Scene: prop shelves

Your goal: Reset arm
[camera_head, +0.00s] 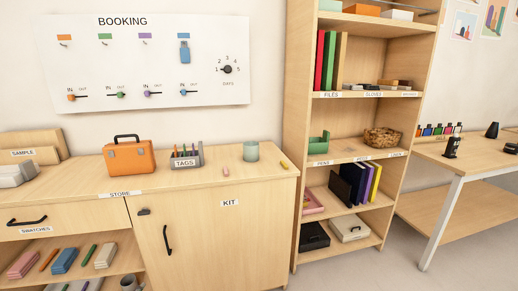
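Neither of my arms nor grippers shows in the head view, so I cannot see their pose or what they hold. The view faces a wooden cabinet (240,177) with a door labelled KIT and a drawer with a black handle (27,221). On its top stand an orange toolbox (130,157), a grey TAGS holder (187,155) with several pens, and a green cup (251,151). A small pink item (226,172) and a small yellow item (284,167) lie near the cup.
A white BOOKING board (150,65) with sliders and a dial hangs above. A tall wooden shelf (296,110) with files, a basket (383,138) and boxes stands at right. A table (470,168) stands beyond it. Grey floor (375,270) shows clear at lower right.

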